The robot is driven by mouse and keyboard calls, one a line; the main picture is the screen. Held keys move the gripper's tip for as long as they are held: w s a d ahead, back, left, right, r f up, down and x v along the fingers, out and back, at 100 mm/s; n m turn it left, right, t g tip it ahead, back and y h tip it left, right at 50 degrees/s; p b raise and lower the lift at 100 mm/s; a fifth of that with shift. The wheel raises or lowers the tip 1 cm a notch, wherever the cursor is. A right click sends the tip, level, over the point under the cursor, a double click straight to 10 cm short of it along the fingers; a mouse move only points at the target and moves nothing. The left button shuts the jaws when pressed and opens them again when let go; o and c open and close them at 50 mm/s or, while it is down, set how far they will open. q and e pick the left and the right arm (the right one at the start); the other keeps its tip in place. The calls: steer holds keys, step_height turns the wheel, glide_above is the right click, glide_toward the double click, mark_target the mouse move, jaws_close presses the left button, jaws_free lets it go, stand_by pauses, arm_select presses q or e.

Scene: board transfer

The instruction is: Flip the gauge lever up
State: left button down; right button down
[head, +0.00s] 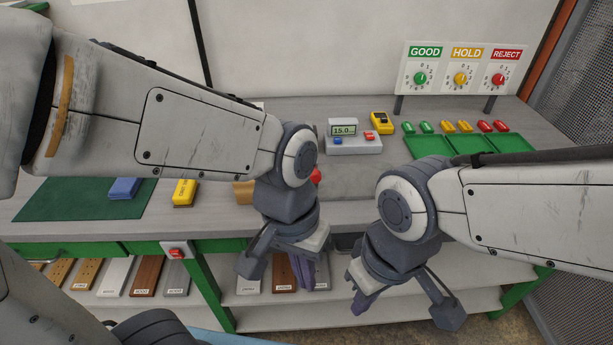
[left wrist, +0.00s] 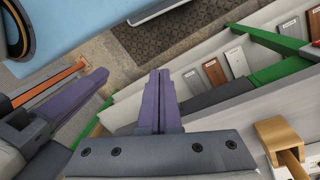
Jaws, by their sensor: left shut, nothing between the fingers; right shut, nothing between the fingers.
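A red ball knob (head: 315,176), possibly the end of the gauge lever, shows just right of my left wrist joint in the head view; the rest of it is hidden behind my arm. A tan block-like part (head: 243,192) shows left of that wrist, and a tan bracket (left wrist: 280,133) shows at the right of the left wrist view. My left gripper (head: 307,272) is shut and empty, pointing down in front of the bench edge. Its purple fingers (left wrist: 160,98) are together in the left wrist view. My right gripper (head: 366,298) is shut and empty, lower and to the right.
The bench (head: 225,218) holds a display box (head: 355,147) reading 15.0, a yellow device (head: 382,122), green trays (head: 428,146), a yellow block (head: 184,192) and a blue block (head: 125,188) on a green mat (head: 60,200). A red switch (head: 177,253) is on the front edge. Boards lie on the shelf below.

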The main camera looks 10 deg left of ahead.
arm_select(q)
steer(key=w+a+n+t+h, duration=0.1)
steer(key=w+a+n+h, duration=0.2)
steer(key=w+n, duration=0.9)
steer(key=w+a+r+n+h+p, duration=0.1)
steer(key=w+a+n+h, duration=0.3)
steer(key=w+a+n, duration=0.4)
steer(key=w+n, duration=0.4)
steer(key=w, duration=0.1)
steer(key=shift+w+a+r+t, duration=0.2)
steer(key=shift+w+a+t, duration=0.1)
steer(key=shift+w+t, duration=0.1)
steer(key=x, duration=1)
steer(key=shift+d, duration=0.15)
steer(key=shift+r+p, duration=0.1)
steer(key=shift+p, duration=0.2)
